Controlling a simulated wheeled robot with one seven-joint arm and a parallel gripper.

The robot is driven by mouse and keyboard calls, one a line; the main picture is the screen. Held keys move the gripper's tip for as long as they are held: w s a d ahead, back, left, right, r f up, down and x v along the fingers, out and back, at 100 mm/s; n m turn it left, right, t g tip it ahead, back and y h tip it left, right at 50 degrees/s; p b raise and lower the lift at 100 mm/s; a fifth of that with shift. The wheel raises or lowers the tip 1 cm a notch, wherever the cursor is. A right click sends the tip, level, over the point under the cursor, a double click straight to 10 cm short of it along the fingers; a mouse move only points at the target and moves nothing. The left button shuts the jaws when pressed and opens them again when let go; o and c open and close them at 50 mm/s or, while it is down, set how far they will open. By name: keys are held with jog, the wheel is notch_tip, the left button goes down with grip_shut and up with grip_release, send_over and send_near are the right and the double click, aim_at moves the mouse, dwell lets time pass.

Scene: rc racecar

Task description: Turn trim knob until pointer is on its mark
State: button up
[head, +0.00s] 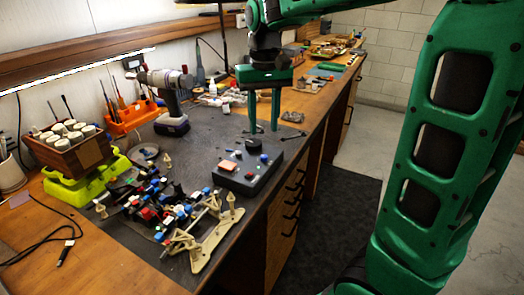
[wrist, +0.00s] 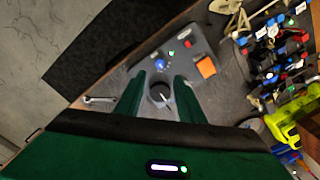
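The grey control box (head: 248,178) sits near the front edge of the bench; it also shows in the wrist view (wrist: 180,55). A round black knob (head: 253,145) with a pale pointer line stands at its far end and appears between my fingers in the wrist view (wrist: 158,93). My gripper (head: 264,130) points down with its two green fingers apart and empty. In the wrist view the fingers (wrist: 161,77) lie either side of the knob, with gaps visible. The head view shows the fingertips just beyond the knob. I cannot make out the pointer's mark.
The box also bears a blue knob (wrist: 160,62), a red button (wrist: 187,43) and an orange square (wrist: 206,67). Loose car parts (head: 170,205) and a wooden-coloured chassis (head: 205,238) lie left. A drill (head: 168,95) stands behind. A small wrench-like tool (wrist: 98,100) lies beyond the box.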

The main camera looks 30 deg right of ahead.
aim_at(264, 155)
notch_tip(264, 155, down, 9)
jog(key=shift+f, duration=0.1)
dwell(0.3)
grip_shut()
